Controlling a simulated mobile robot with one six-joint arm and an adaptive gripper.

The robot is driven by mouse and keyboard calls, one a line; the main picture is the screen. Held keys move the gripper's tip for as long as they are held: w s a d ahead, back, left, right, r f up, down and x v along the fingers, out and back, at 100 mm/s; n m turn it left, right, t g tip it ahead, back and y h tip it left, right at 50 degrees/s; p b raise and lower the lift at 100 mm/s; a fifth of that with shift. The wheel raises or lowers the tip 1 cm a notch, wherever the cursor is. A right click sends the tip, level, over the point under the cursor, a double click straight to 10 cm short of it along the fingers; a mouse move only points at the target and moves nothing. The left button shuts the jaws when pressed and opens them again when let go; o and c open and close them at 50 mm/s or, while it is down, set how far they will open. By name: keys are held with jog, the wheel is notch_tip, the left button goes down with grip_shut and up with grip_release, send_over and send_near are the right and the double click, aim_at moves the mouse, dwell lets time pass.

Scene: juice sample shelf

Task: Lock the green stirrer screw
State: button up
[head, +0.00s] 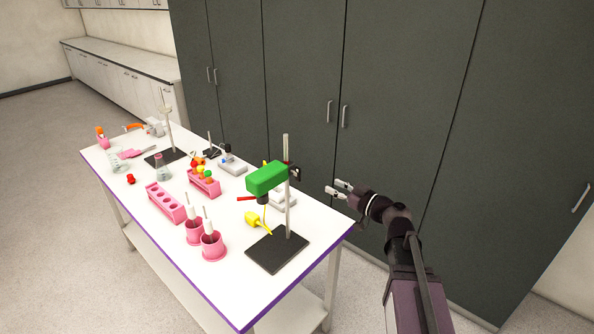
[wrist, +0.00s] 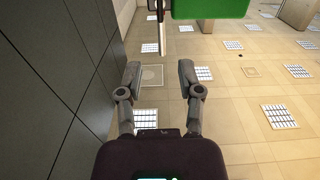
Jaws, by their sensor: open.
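The green stirrer (head: 266,178) is mounted on a thin upright metal rod (head: 287,212) that rises from a black base plate (head: 276,251) at the table's near right end. A small dark clamp part (head: 295,174) sits on the rod at the stirrer's right side; the screw itself is too small to make out. My gripper (head: 340,190) is open and empty, to the right of the stand and apart from it, with its fingers pointing left toward it. In the wrist view the green body (wrist: 208,8) and the rod (wrist: 159,35) show beyond my open fingers (wrist: 160,75).
Pink cups (head: 212,246) and a pink rack (head: 165,203) stand left of the stand. Another stand (head: 167,120) is farther back. Dark cabinets (head: 400,100) line the wall behind my arm.

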aim_at(300, 170)
jog(key=x, duration=1.3)
jog(key=shift+w+a, duration=0.15)
jog(key=shift+a, duration=0.05)
